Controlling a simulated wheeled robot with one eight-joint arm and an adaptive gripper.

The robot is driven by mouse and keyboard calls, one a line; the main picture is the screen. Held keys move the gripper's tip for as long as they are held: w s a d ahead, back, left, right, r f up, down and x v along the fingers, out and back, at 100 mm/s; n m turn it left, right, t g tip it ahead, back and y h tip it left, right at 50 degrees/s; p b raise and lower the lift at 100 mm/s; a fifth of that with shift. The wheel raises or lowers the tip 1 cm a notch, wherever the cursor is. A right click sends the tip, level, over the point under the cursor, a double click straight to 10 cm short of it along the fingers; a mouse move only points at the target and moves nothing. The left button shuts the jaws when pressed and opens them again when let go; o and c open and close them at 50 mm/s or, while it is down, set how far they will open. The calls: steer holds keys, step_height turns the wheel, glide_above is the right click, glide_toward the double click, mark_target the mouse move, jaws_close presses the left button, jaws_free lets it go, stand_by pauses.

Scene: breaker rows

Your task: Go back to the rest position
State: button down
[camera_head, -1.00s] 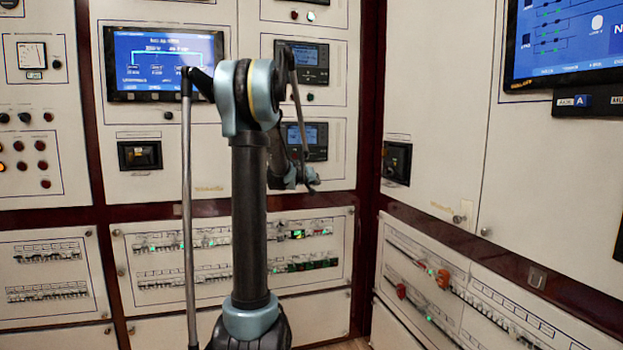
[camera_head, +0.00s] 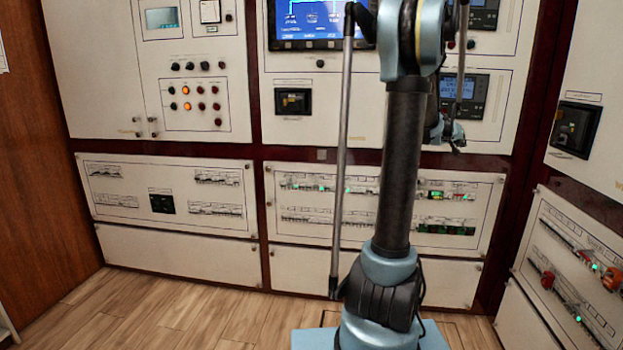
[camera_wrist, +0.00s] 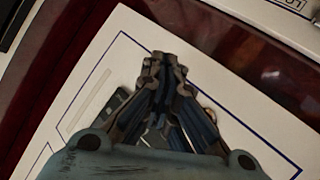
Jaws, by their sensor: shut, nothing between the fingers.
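My gripper (camera_wrist: 164,62) is shut and empty in the wrist view, its dark fingers brought together. It is in front of a pale panel (camera_wrist: 85,90) with a blue outline, seen tilted. A dark device (camera_wrist: 112,104) on that panel is partly hidden behind the fingers. In the head view my arm stands upright right of centre, folded at the top. The far end of the arm shows small behind the column, and the fingers cannot be made out there.
Breaker rows (camera_head: 385,209) run along the low middle panel; another low panel (camera_head: 165,198) is at left. A side panel with breakers (camera_head: 580,265) stands close at right. Wooden floor (camera_head: 170,310) is clear at lower left, beside a brown wooden wall (camera_head: 38,160).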

steer(key=s+a+f+n+g+y, duration=0.1)
steer(key=s+a+f+y, duration=0.3)
steer(key=s+a, duration=0.65)
steer(key=s+a+f+n+g+y, duration=0.15)
steer(key=s+a+f, duration=0.5)
steer(key=a, duration=0.75)
steer(key=s+a+f+n+g+y, duration=0.1)
steer(key=s+a+f+y, duration=0.3)
steer(key=s+a, duration=0.65)
steer(key=s+a+f+n+g+y, duration=0.2)
steer(key=s+a+f, duration=0.7)
steer(key=s+a, duration=0.2)
steer(key=shift+s+a+f, duration=0.35)
steer(key=shift+a+f, duration=0.05)
steer(key=shift+a, duration=0.25)
steer(key=shift+n, duration=0.25)
steer(key=shift+w+f+g, duration=0.2)
steer(key=shift+w+g, duration=0.05)
steer(key=shift+w, duration=0.2)
